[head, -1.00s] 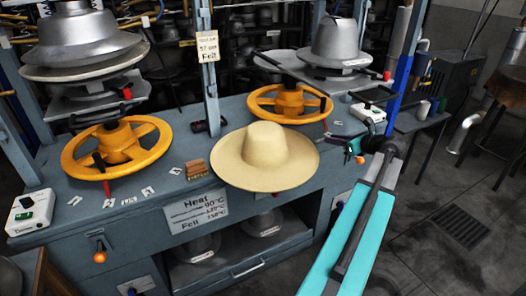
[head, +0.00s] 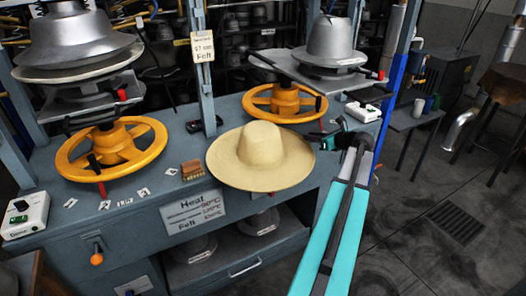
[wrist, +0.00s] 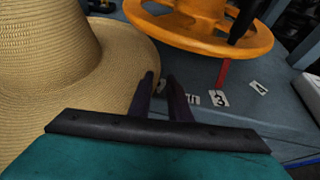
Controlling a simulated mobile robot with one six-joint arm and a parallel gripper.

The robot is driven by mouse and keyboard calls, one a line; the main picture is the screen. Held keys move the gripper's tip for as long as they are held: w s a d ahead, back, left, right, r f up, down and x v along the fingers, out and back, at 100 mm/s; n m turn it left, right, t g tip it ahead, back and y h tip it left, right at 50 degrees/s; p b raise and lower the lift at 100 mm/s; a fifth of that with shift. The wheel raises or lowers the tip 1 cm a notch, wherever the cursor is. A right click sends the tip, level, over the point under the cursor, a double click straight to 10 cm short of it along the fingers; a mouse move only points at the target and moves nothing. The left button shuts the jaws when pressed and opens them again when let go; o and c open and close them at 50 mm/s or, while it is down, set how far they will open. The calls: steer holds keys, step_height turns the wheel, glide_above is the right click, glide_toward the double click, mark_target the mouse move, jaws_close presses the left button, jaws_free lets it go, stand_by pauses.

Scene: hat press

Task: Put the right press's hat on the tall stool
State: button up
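A straw-coloured wide-brimmed hat (head: 261,146) lies crown up at the front of the blue-grey bench, before the right press (head: 336,45). My gripper (head: 318,137) is at the right edge of its brim, fingers towards the hat. In the wrist view the hat (wrist: 45,50) fills the left side. My gripper's two dark fingers (wrist: 159,78) are apart there, the left one overlapping the brim edge; I cannot tell whether they touch it. A brown-topped, legged piece (head: 506,83) at the far right may be the tall stool; it is partly cut off.
Orange handwheels stand left (head: 112,150) and behind the hat (head: 285,102). A wooden block (head: 192,170) lies left of the hat. A white control box (head: 362,111) sits beyond my gripper. A small side table (head: 415,119) holds cups. The floor at the right is open.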

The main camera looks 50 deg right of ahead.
stand_by(0.3)
steer(key=shift+p+x, duration=0.35)
steer(key=shift+x, duration=2.3)
steer(key=shift+a, duration=0.15)
jaws_close()
